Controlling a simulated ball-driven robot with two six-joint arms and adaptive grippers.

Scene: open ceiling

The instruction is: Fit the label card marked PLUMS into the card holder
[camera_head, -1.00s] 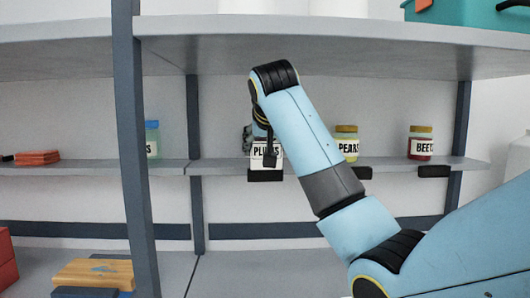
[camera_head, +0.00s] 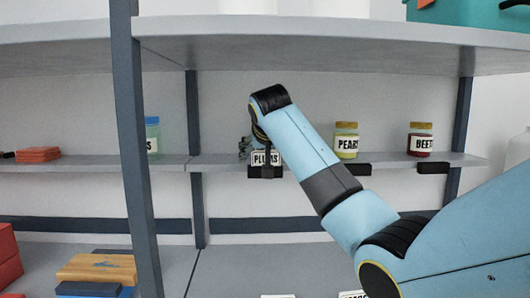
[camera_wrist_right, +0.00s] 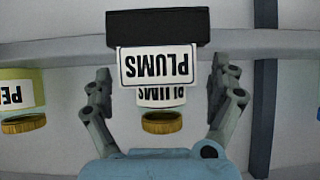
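The white PLUMS card (camera_head: 266,158) stands upright in the black card holder (camera_head: 265,172) on the shelf edge. In the right wrist view, which is upside down, the PLUMS card (camera_wrist_right: 158,66) meets the black holder (camera_wrist_right: 158,28) along its whole edge, and its lettering is clear. My right gripper (camera_head: 258,157) is at the holder. In the wrist view its fingers (camera_wrist_right: 160,85) are spread wide, one on each side of the card, with gaps to it. A PLUMS jar (camera_wrist_right: 162,121) with a gold lid stands behind the card. My left gripper is not in view.
PEARS (camera_head: 346,141) and BEETS (camera_head: 420,140) jars stand to the right on the same shelf (camera_head: 385,160), with empty-looking black holders below. A dark post (camera_head: 135,150) stands left. White cards (camera_head: 353,294) show at the bottom edge.

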